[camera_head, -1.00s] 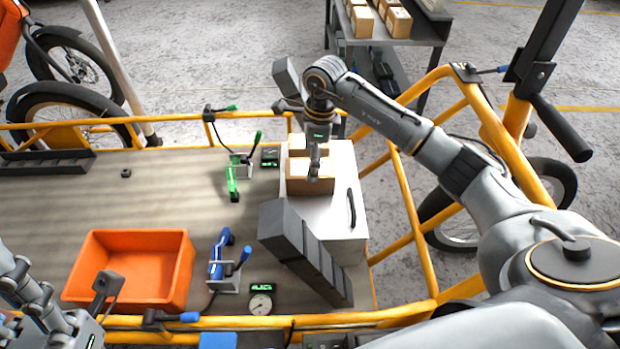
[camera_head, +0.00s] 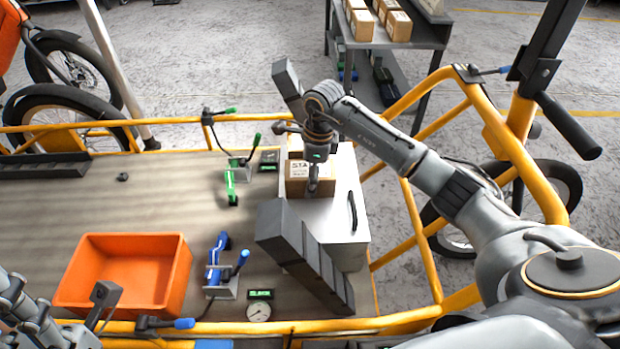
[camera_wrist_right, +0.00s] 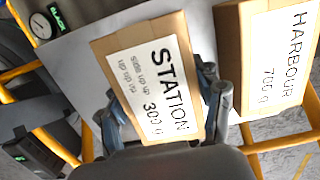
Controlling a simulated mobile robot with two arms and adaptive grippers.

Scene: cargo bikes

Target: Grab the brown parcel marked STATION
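The brown STATION parcel (camera_head: 297,186) lies on the pale grey box top in the head view. Its white label faces up and fills the middle of the right wrist view (camera_wrist_right: 157,90). My right gripper (camera_head: 313,182) is down over it, with one finger in front of its near side. In the right wrist view the fingers (camera_wrist_right: 160,108) are spread wide, one along each side of the parcel. Whether they touch it is unclear. My left gripper (camera_head: 100,305) is at the lower left, partly cut off, away from the parcel.
A brown HARBOUR parcel (camera_wrist_right: 268,60) lies beside the STATION parcel. A dark stepped block (camera_head: 300,250) stands in front of the grey box (camera_head: 345,235). An orange crate (camera_head: 125,240) and blue clamp (camera_head: 218,262) are to the left. Yellow rails (camera_head: 415,235) border the right.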

